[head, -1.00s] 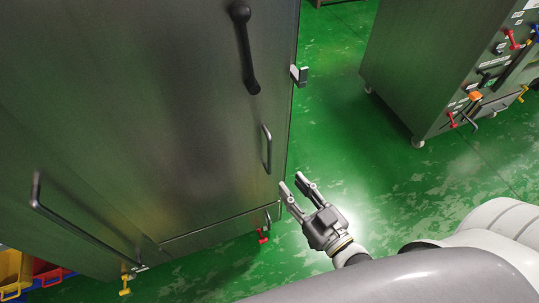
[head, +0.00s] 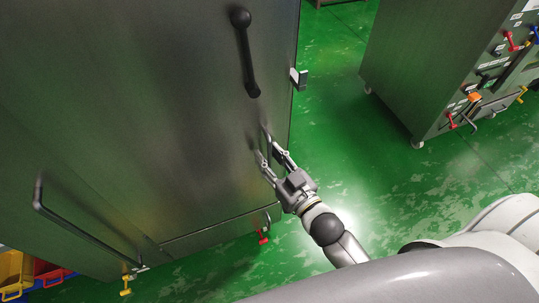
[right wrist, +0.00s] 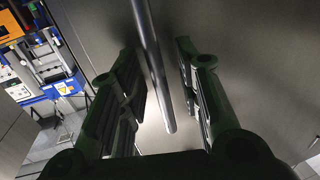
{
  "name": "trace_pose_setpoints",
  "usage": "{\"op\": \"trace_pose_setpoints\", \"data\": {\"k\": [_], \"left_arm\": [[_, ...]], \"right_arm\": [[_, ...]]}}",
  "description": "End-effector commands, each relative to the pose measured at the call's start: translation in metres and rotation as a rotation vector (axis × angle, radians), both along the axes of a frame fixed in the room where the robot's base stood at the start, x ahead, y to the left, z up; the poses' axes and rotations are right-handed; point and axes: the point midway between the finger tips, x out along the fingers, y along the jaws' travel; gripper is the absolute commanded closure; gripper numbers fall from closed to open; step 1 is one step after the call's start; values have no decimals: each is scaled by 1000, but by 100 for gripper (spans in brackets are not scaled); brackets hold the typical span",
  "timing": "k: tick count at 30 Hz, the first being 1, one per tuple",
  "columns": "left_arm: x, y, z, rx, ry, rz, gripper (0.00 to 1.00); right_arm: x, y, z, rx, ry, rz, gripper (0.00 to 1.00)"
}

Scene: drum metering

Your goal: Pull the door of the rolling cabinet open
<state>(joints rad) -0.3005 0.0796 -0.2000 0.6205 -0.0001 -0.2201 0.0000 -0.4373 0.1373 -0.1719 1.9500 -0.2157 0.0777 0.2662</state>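The rolling cabinet's grey metal door (head: 170,110) fills the left of the head view and looks closed. A slim vertical bar handle (head: 266,132) is near its right edge, partly hidden by my right gripper (head: 268,154). The right gripper is open, its fingers on either side of that handle. In the right wrist view the handle (right wrist: 150,62) runs between the two spread fingers, with gaps on both sides. My left gripper is out of view.
A black lever handle (head: 246,55) sits higher on the door, and a small latch (head: 299,78) is at its edge. A bent bar (head: 80,232) juts out at lower left. Another cabinet (head: 420,70) stands at right, with free green floor (head: 350,120) between.

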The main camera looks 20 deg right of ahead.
Motion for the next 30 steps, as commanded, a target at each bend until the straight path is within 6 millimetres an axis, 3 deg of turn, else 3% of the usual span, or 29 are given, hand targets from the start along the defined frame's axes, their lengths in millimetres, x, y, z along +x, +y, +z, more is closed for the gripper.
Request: {"op": "trace_pose_setpoints", "data": {"k": [10,18,30], "left_arm": [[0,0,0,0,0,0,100],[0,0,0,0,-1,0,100],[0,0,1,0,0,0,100]], "right_arm": [[3,1,0,0,0,0,68],[3,1,0,0,0,0,100],[0,0,0,2,1,-3,100]]}}
